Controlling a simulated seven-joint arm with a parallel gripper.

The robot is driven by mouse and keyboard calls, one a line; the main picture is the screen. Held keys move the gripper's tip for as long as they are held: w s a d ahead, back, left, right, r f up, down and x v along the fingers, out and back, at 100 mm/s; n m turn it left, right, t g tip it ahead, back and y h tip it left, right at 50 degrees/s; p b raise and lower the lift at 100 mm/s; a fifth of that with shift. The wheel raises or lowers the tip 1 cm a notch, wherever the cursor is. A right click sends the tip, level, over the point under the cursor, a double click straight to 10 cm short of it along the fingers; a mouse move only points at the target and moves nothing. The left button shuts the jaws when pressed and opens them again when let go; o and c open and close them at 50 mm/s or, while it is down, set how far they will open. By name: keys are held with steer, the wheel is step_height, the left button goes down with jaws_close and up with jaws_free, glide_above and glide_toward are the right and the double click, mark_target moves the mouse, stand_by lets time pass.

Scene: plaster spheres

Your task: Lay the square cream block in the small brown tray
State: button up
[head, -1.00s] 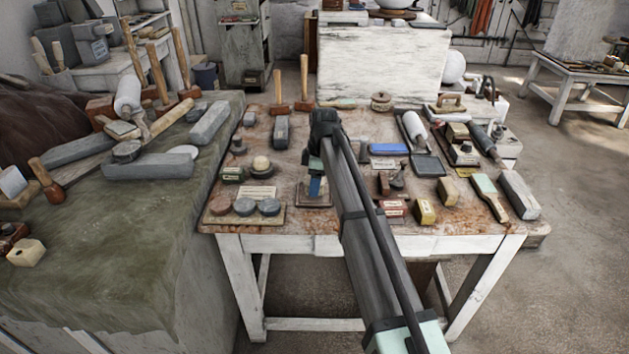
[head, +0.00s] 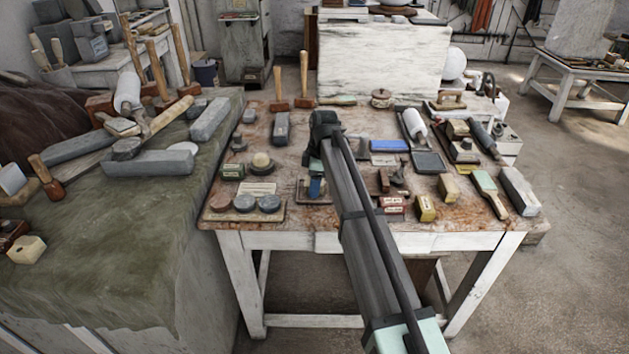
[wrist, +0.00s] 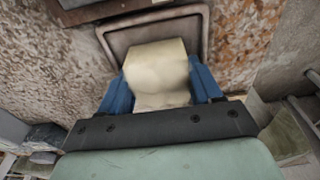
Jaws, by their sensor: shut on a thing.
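My gripper (wrist: 162,98) has blue fingers, shut on the square cream block (wrist: 156,70), which fills the gap between them in the wrist view. The small brown tray (wrist: 110,42) lies under and beyond the block, its raised rim showing around the block's far end. I cannot tell whether the block touches the tray floor. In the head view my gripper (head: 316,187) points down over the tray (head: 325,201) near the table's front edge, and my arm hides much of the block and tray.
Small red boxes (head: 393,207) and a yellow block (head: 426,208) stand to the right. A blue block (head: 389,146) lies farther back. Rusty tabletop shows bare on both sides of the tray.

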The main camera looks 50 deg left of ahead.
steer(key=o, duration=1.3)
steer(key=shift+o, duration=0.2)
steer(key=shift+r, duration=2)
